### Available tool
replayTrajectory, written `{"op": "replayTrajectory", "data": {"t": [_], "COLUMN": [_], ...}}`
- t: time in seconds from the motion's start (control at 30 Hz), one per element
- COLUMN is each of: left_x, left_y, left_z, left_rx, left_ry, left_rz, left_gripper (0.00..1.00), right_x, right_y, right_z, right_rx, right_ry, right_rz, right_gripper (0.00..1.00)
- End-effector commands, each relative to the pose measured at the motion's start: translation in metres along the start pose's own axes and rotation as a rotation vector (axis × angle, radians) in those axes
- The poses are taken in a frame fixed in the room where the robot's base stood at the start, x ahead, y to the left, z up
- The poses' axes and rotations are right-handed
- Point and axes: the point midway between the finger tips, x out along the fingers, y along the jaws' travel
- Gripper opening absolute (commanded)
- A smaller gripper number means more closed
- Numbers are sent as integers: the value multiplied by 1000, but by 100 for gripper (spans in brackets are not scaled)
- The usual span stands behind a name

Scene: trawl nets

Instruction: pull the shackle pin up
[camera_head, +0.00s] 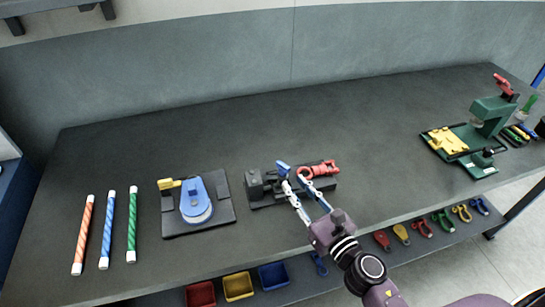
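A red shackle (322,169) lies on a dark fixture plate (262,201) near the middle of the bench. My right gripper (291,174) reaches in from the front right, with its two fingertips just left of the shackle and over the plate. A narrow gap shows between the fingers. The shackle pin cannot be made out clearly; the fingertips cover that spot, so I cannot tell whether they touch or hold it. My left gripper is not in view.
Left of the fixture is a plate with a blue disc (196,204), then green, blue and orange rods (107,230). A green press (490,116) stands at the right. Coloured bins (238,287) and small shackles (421,228) sit below the front edge. The back of the bench is clear.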

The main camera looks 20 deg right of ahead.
Motion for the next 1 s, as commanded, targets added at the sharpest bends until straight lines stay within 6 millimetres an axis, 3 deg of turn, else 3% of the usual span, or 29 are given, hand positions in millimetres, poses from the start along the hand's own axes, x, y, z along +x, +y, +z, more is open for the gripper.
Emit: {"op": "replayTrajectory", "data": {"t": [0.17, 0.5, 0.83, 1.0], "left_x": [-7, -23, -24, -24], "left_y": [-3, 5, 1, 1], "left_z": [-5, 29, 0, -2], "left_rx": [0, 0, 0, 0], "left_ry": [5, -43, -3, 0], "left_rz": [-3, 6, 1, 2], "left_gripper": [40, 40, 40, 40], "right_x": [14, 63, 78, 78], "right_y": [2, 2, 2, 2], "right_z": [2, 2, 0, 0], "right_rx": [-17, -12, -13, -13], "right_ry": [-1, -1, 1, 0], "right_rz": [8, 6, 7, 7], "right_gripper": [25, 25, 25, 23]}}
